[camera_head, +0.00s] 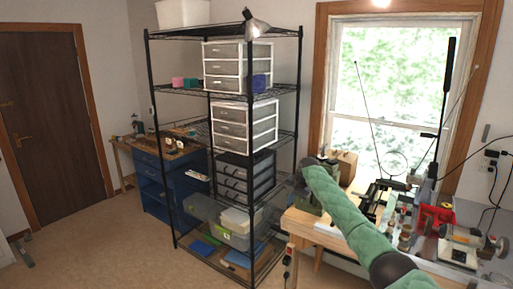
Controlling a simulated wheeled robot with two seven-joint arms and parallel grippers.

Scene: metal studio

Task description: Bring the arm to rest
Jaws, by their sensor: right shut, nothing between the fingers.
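My right arm (345,213), in green padding with dark joints, comes in from the bottom right and reaches up and to the left across the workbench. Its far dark end (308,164), where my right gripper is, lies in front of the gap between the shelf rack and the window. The fingers are too small and dark to make out clearly; they are shut and hold nothing. My left arm and gripper are not in view.
A wooden workbench (328,243) crowded with tools, including a red device (436,214), lies under and beside my right arm. A black wire shelf rack (174,200) with drawer units stands left of it. A blue cabinet (152,185) stands farther back.

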